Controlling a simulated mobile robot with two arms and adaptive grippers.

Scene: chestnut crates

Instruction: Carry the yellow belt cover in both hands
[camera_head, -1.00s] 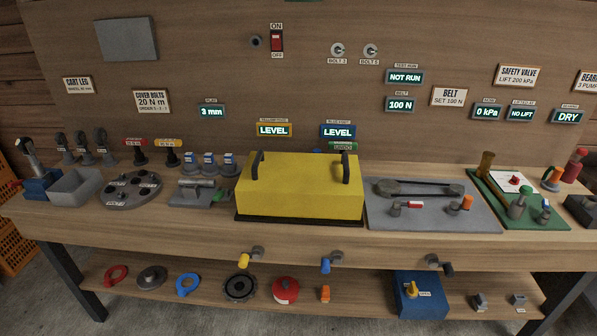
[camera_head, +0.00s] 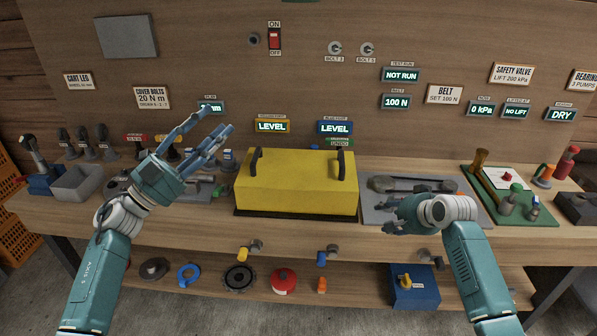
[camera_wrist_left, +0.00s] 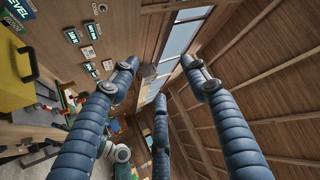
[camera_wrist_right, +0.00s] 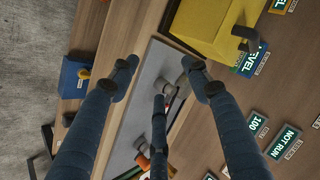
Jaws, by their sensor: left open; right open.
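The yellow belt cover (camera_head: 296,184) sits on a dark base on the workbench, with a black handle near each end, the left handle (camera_head: 257,163) and the right handle (camera_head: 341,165). My left gripper (camera_head: 200,140) is open and empty, raised to the left of the cover with its fingers spread. My right gripper (camera_head: 393,214) is open and empty, to the right of the cover and over the front of the grey plate. The cover also shows at the left edge of the left wrist view (camera_wrist_left: 12,88) and at the top of the right wrist view (camera_wrist_right: 212,25).
The grey plate (camera_head: 375,214) with a belt lies right of the cover. A green board (camera_head: 547,217) with several parts stands farther right. A grey bin (camera_head: 78,183) and tools stand at the left. Parts and a blue box (camera_head: 414,290) are on the lower shelf.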

